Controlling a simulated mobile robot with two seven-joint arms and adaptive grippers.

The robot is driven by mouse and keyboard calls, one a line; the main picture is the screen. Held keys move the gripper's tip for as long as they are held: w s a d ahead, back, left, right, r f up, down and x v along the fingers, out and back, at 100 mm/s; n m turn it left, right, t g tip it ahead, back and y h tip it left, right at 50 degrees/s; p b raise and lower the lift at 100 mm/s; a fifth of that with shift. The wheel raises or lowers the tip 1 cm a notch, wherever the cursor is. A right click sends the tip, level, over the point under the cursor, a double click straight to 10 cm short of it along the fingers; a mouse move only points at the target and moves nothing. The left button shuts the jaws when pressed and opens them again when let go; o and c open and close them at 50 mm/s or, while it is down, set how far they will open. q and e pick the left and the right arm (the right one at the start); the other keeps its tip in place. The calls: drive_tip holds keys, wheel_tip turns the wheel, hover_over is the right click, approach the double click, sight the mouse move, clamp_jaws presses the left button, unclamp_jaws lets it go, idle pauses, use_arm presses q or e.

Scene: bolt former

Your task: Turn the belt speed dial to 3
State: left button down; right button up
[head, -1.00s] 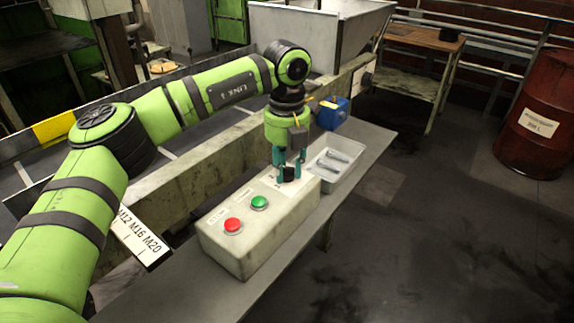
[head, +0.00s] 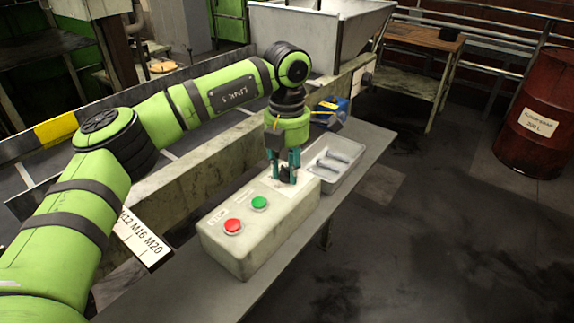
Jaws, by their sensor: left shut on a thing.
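The belt speed dial (head: 285,174) is a small black knob at the far end of the top of a pale control box (head: 265,245). My left gripper (head: 284,176) points down over it with its teal fingers shut on the dial, which they partly hide. The dial's scale and the number it points to cannot be read. A green button (head: 259,203) and a red button (head: 232,226) sit on the same box top, nearer to me. My right gripper does not show.
A grey tray (head: 350,178) with a few metal pieces stands just beyond the box on the narrow bench (head: 300,255). A blue object (head: 340,106) lies behind it. A white M12 M16 M20 plate (head: 142,240) is left of the box. Open floor is on the right.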

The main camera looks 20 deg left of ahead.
sight(287, 168)
use_arm(q)
drive_tip(key=shift+m, duration=1.2)
drive_tip(key=c, duration=0.9)
unclamp_jaws()
drive_tip(key=shift+r, duration=0.1)
wheel_tip(287, 168, up, 12)
